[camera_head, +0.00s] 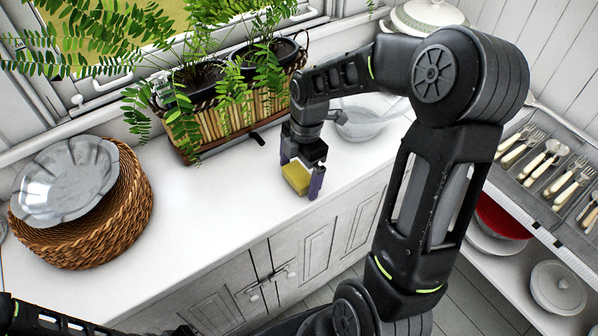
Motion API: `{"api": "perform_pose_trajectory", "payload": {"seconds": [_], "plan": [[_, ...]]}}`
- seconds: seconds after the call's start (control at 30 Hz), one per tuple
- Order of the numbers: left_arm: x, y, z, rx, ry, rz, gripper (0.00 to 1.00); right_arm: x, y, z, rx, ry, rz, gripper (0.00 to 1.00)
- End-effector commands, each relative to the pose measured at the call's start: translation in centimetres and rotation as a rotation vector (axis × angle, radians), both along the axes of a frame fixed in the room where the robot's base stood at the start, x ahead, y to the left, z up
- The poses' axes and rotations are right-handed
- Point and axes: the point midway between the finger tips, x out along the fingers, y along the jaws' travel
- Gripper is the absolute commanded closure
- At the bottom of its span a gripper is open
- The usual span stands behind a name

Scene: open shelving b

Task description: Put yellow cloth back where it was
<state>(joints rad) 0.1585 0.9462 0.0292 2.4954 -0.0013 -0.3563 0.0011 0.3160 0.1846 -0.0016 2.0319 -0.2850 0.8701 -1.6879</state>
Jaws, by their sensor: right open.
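The yellow cloth (295,178) is a small folded block near the front edge of the white counter, left of the picture's centre. My right gripper (301,174) reaches down over it, with its purple-tipped fingers apart on either side of the cloth. The jaws are open; I cannot tell whether a finger touches the cloth. The cloth appears to rest on the counter, but its underside is hidden. Part of my left arm shows at the lower left corner; its gripper is not in view.
A bamboo planter (222,128) with ferns stands behind the gripper. A glass bowl (362,124) is to its right, partly behind my arm. A wicker basket (118,215) holding a metal dish (66,180) stands left. A cutlery tray (545,215) is at right. Counter between basket and cloth is clear.

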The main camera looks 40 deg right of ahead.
Motion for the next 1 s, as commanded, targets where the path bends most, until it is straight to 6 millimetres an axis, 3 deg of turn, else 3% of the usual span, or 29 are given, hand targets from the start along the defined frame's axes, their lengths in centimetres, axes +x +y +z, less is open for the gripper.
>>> {"api": "perform_pose_trajectory", "payload": {"seconds": [0.27,0.7,1.0], "plan": [[0.0,0.0,0.2,0.000,0.000,0.000,0.87,0.1,-0.3,2.4,-0.001,-0.004,0.000,0.02],[0.0,0.0,0.2,0.000,0.000,0.000,0.87,0.1,-1.3,10.8,-0.001,-0.004,0.000,0.02],[0.0,0.0,0.2,0.000,0.000,0.000,0.87,0.0,-1.4,12.3,0.000,-0.001,0.000,0.02]]}}
